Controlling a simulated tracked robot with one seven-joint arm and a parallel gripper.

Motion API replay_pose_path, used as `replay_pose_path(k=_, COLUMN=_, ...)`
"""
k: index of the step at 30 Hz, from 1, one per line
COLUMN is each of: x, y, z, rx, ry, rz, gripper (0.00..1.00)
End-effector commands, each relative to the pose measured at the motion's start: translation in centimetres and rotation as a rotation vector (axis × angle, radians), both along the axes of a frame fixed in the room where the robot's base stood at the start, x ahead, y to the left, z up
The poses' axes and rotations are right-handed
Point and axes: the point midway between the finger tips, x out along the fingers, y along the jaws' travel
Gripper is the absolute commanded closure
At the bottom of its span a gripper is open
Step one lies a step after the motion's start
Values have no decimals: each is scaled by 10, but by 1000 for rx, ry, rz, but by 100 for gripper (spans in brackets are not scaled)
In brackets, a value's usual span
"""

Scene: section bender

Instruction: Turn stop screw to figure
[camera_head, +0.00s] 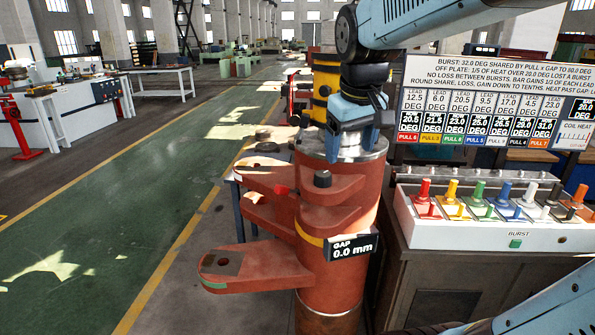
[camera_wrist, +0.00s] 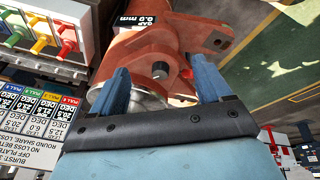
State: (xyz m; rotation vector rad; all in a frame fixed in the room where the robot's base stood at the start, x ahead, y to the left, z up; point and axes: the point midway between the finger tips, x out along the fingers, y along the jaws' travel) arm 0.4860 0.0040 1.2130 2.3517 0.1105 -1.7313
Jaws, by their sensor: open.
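The red bender column (camera_head: 335,205) stands in the middle of the head view, with thick red jaw plates on its left. A bright metal cap (camera_head: 350,152) is on its top and a short dark peg (camera_head: 322,178) stands on its upper plate. Neither is labelled, so I cannot tell which is the stop screw. A sign (camera_head: 351,246) on the column reads "GAP 0.0 mm". My gripper (camera_head: 356,140) points down over the metal cap, fingers apart. In the wrist view my gripper (camera_wrist: 162,78) is open, with the peg (camera_wrist: 160,70) beyond the fingertips and the cap partly hidden.
A white console (camera_head: 480,220) with several coloured levers and a green BURST button (camera_head: 515,244) stands at right. Behind it is a board (camera_head: 490,75) of rules and degree readings. A table (camera_head: 240,190) is behind the column. The green floor lane (camera_head: 130,190) at left is clear.

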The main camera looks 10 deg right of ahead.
Motion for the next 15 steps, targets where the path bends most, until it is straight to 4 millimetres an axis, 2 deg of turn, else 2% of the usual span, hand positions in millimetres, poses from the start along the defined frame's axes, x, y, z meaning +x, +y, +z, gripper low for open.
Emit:
replay_pose_path(k=1, x=16, y=0, z=2, rx=-11, ry=31, rz=22, gripper=22)
replay_pose_path(k=3, x=36, y=1, z=4, rx=-23, ry=67, rz=59, gripper=22)
replay_pose_path(k=15, x=146, y=-3, z=-4, rx=-22, ry=256, rz=282, gripper=22)
